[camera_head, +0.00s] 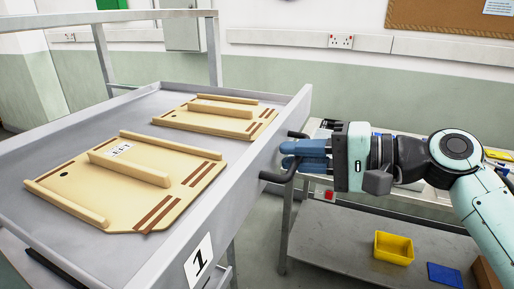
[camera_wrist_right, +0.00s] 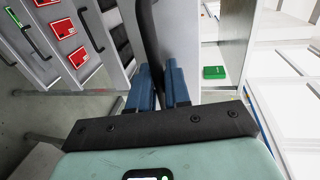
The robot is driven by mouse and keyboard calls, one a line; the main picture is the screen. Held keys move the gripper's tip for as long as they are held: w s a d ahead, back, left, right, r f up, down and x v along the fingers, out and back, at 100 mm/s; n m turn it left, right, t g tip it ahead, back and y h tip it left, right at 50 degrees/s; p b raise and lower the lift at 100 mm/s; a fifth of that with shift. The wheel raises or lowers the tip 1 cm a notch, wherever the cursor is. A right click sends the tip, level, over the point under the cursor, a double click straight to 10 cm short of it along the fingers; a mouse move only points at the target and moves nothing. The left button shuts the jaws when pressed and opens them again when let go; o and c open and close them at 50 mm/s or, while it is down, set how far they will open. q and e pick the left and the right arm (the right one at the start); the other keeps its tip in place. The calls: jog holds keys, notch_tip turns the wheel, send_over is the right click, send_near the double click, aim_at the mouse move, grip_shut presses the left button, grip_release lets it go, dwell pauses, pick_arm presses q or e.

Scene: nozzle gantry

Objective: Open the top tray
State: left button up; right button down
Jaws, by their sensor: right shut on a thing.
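The top tray (camera_head: 228,186) is a grey metal drawer with a white label marked 1 on its front side. Its black bar handle (camera_head: 270,178) sticks out from its right side. My right gripper (camera_head: 290,156) comes from the right and is shut on the handle. In the right wrist view the blue fingers (camera_wrist_right: 158,88) stand on both sides of the dark handle bar (camera_wrist_right: 150,40). Two wooden boards with ridges lie in the tray, a near one (camera_head: 120,205) and a far one (camera_head: 235,130). My left gripper is not in view.
A grey workbench (camera_head: 345,240) stands at the right, below my right arm, with a yellow bin (camera_head: 393,248) and a blue item (camera_head: 444,274) on its lower shelf. A metal frame post (camera_head: 213,55) rises behind the tray. The floor between tray and bench looks clear.

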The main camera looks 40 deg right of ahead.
jog(key=f+v, duration=0.1)
jog(key=v, duration=0.5)
jog(key=shift+s, duration=0.25)
jog(key=shift+f, duration=0.1)
jog(key=c, duration=1.3)
grip_release()
jog(key=shift+o, duration=0.2)
jog(key=p+v, duration=0.2)
jog(key=v, duration=1.1)
jog(key=shift+s, duration=0.15)
